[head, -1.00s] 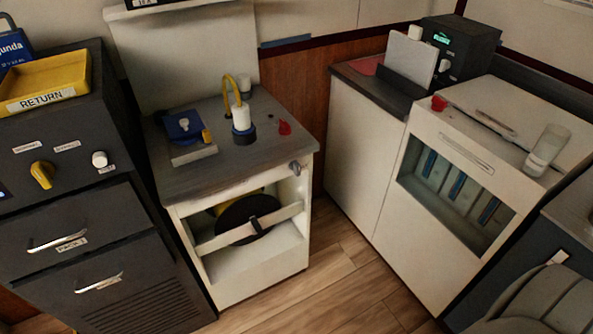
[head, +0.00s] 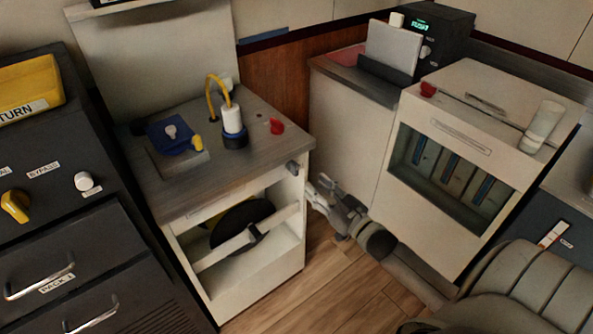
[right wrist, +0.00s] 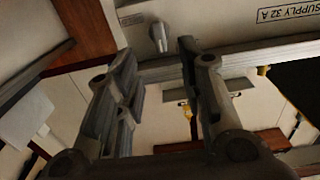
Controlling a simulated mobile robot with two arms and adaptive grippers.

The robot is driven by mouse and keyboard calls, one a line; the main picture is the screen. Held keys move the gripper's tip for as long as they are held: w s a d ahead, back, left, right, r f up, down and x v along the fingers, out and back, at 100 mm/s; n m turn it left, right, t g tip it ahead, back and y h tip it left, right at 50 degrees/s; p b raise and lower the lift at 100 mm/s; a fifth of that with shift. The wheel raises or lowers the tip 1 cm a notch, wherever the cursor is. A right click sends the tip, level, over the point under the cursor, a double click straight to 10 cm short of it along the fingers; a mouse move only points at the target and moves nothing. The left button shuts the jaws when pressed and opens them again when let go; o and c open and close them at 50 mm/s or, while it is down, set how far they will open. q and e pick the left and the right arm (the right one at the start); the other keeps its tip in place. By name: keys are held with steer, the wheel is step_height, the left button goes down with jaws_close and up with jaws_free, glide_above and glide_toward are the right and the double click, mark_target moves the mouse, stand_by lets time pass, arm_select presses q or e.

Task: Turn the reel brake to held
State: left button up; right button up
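A small grey knob (head: 293,168) sits at the upper right of the white reel cabinet's front, below the worktop; it is probably the reel brake, though I can read no marking on it. The dark reel (head: 240,222) sits in the cabinet's opening behind a pale crossbar. My right gripper (head: 318,190) is just right of the cabinet, below and right of the knob. In the right wrist view my right gripper (right wrist: 155,58) is open and empty, with the knob (right wrist: 158,38) ahead between its fingertips, apparently not touched. My left gripper is out of view.
A blue device (head: 172,136), a white plug with a yellow cable (head: 232,122) and a red knob (head: 277,126) are on the worktop. A white unit with a windowed front (head: 455,150) stands at the right.

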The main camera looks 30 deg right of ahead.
mark_target(297, 170)
steer(key=w, duration=0.9)
steer(key=shift+w+a, duration=0.15)
steer(key=shift+a, duration=0.2)
jaws_close()
